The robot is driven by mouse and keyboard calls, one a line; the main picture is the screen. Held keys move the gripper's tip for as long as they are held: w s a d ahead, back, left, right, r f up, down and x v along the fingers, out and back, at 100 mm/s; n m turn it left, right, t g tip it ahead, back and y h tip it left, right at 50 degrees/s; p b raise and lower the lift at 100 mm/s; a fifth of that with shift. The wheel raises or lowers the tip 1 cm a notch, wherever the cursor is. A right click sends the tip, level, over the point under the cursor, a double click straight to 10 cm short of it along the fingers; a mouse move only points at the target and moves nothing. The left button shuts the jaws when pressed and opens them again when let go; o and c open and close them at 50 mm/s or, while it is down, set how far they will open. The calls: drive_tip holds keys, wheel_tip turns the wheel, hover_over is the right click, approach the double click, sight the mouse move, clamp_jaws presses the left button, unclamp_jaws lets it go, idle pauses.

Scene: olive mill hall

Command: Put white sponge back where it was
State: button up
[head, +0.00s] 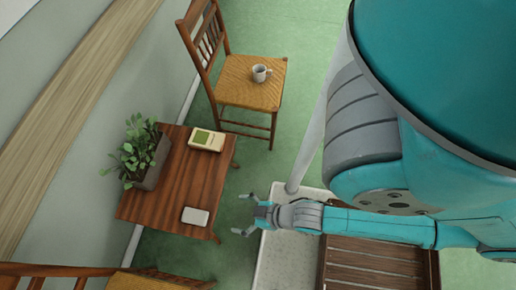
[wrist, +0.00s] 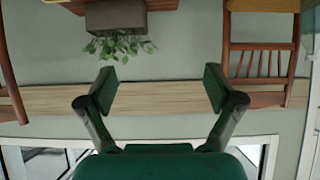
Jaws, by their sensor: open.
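The white sponge (head: 195,216) lies flat on the wooden table (head: 178,193), near its front edge, in the head view. My gripper (head: 243,214) is open and empty, to the right of the sponge and apart from it, just off the table's edge. In the wrist view my gripper (wrist: 160,88) shows its two fingers spread with nothing between them. The sponge does not show in the wrist view.
A potted plant (head: 154,165) and a cream box-like device with a green panel (head: 207,140) stand on the table. A chair (head: 250,80) with a grey mug (head: 261,73) is behind it. Another chair (head: 50,269) is at lower left. The table's middle is clear.

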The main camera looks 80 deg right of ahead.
drive_tip(key=s+r+t, duration=0.2)
drive_tip(key=r, duration=0.6)
drive_tip(key=s+r+t, duration=0.2)
drive_tip(key=s+r, duration=0.1)
drive_tip(key=r, duration=0.6)
drive_tip(key=shift+s, duration=0.15)
